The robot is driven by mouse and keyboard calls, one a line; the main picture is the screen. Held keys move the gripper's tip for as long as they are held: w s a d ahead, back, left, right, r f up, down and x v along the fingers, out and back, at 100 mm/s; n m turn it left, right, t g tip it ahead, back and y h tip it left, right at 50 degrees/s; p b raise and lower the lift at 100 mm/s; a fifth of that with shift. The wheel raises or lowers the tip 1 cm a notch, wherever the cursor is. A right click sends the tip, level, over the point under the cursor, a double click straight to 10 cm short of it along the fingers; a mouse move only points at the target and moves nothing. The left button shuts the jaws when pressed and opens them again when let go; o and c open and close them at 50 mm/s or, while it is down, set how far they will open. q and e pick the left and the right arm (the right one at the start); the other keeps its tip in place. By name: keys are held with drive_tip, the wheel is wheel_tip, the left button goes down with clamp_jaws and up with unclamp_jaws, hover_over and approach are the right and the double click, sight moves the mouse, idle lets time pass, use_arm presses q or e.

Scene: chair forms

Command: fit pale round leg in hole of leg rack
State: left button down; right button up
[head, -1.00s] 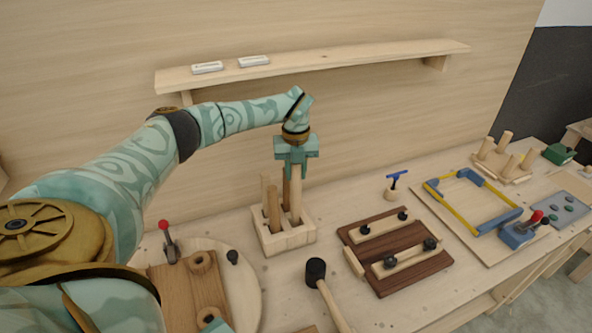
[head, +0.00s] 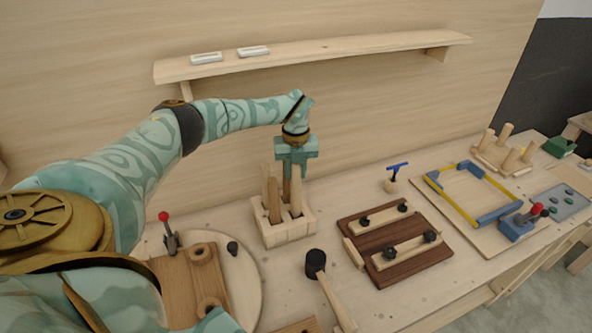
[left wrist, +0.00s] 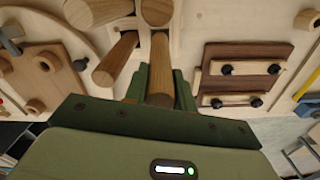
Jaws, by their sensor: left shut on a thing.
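My left gripper (head: 297,163) points down over the leg rack (head: 285,235), a pale block with several holes. It is shut on the pale round leg (head: 296,190), which stands close to upright with its lower end at the rack's top. I cannot tell how deep its end sits in a hole. Other legs stand in the rack beside it, among them a brown leg (head: 274,200). In the left wrist view the held leg (left wrist: 160,85) lies between the green fingers, and the rack (left wrist: 128,42) is partly hidden by the legs.
A dark-headed mallet (head: 316,263) lies in front of the rack. A dark wooden board with clamped strips (head: 420,268) is to its right, and a round board with a red-knobbed clamp (head: 168,232) to its left. A shelf (head: 330,52) runs along the wall behind.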

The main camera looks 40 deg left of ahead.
sight(296, 180)
use_arm(q)
drive_tip(key=shift+f+b, duration=0.65)
drive_tip(key=shift+f, duration=0.2)
drive_tip(key=shift+f+b, duration=0.4)
drive_tip(key=shift+f, duration=0.8)
drive_tip(key=c, duration=1.1)
unclamp_jaws()
drive_tip(key=shift+o, duration=0.2)
drive_tip(key=shift+r, duration=0.1)
wheel_tip(296, 180, up, 16)
drive_tip(key=shift+r+p, duration=0.1)
drive_tip(key=shift+p, duration=0.25)
